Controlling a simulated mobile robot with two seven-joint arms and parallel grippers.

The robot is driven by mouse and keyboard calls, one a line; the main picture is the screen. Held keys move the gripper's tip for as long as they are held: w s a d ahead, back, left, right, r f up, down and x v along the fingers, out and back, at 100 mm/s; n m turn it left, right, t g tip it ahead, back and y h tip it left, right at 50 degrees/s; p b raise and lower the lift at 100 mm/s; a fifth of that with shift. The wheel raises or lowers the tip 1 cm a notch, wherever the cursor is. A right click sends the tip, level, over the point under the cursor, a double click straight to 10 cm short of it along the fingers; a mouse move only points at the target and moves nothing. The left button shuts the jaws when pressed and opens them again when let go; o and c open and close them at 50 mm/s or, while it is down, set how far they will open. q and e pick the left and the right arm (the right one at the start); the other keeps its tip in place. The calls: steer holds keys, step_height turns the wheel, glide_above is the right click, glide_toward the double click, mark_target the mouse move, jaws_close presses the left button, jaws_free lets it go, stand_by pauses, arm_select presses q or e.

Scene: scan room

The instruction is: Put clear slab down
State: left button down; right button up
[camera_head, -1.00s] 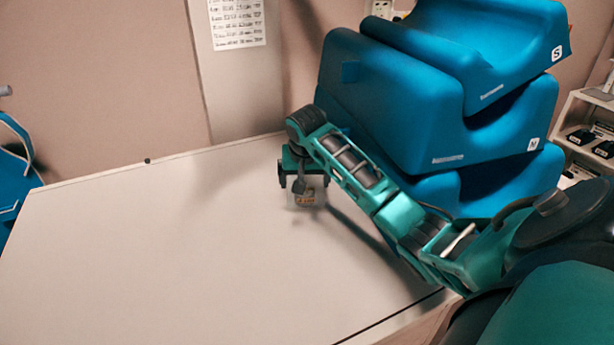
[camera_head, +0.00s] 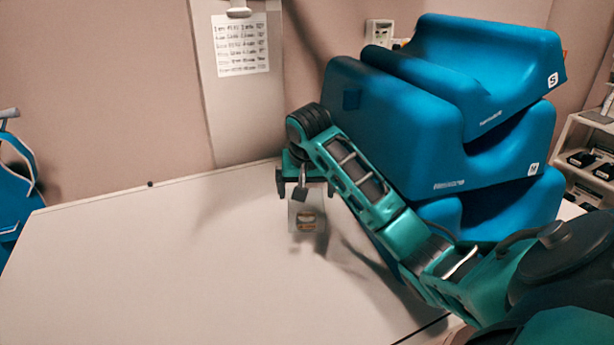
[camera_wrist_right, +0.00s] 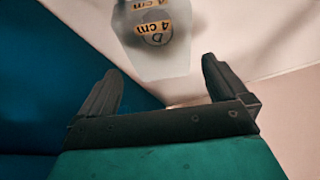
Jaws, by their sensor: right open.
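The clear slab (camera_head: 307,219) is a see-through block with an orange label. It stands on the white table top, just below my right gripper (camera_head: 304,196) in the head view. In the right wrist view the slab (camera_wrist_right: 155,45) shows a "4 cm" label and lies beyond the fingertips, with a gap between it and the fingers. My right gripper (camera_wrist_right: 158,88) is open and empty, its two dark fingers spread wide. My left gripper is in neither view.
A tall stack of blue moulded cushions (camera_head: 440,130) stands right behind my right arm, close to the gripper. The white table (camera_head: 170,270) is bare to the left and in front. A shelf (camera_head: 590,160) stands at the far right.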

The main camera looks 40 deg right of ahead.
steer(key=v, duration=0.4)
steer(key=shift+r, duration=0.3)
steer(key=shift+s+a+r, duration=0.15)
steer(key=shift+s+r, duration=0.05)
steer(key=shift+r, duration=0.15)
steer(key=shift+a, duration=0.1)
